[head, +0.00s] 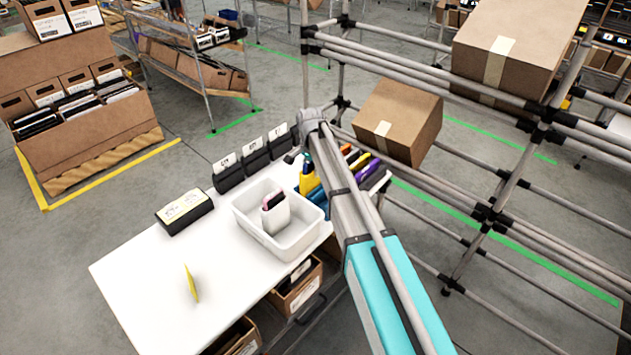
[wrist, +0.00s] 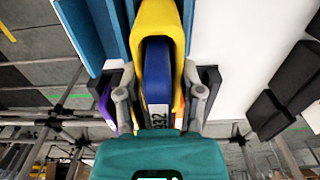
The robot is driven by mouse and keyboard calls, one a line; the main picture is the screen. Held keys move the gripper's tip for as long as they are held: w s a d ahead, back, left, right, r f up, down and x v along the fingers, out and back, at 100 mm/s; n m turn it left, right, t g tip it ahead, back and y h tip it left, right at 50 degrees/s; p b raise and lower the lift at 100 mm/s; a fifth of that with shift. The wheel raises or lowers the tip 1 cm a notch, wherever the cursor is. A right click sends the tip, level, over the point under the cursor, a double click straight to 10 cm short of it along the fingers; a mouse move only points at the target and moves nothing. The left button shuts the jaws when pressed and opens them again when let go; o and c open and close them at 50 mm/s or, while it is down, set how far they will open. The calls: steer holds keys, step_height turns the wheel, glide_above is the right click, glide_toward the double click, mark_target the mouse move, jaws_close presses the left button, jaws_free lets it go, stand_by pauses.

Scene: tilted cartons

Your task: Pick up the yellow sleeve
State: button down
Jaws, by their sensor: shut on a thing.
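The yellow sleeve (wrist: 158,22) is a tall, open-ended cover with a blue item (wrist: 157,75) inside it, which bears a white label with dark digits. My gripper (wrist: 158,88) has one finger on each side of the sleeve and is shut on it in the wrist view. In the head view the yellow sleeve (head: 308,179) shows at the back right of the white table, beside my arm. My gripper's fingers are mostly hidden there. I cannot tell whether the sleeve still touches the table.
Blue, yellow and purple sleeves (head: 367,168) stand close by on the right. A white bin (head: 249,229) holds a pale item with a pink top. Black boxes (head: 228,174) line the back edge. A thin yellow piece (head: 191,283) stands at front left. A pipe rack with a carton (head: 398,118) is to the right.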

steer(key=shift+r, duration=0.1)
step_height(320, 180, up, 10)
steer(key=p, duration=1)
stand_by(0.9)
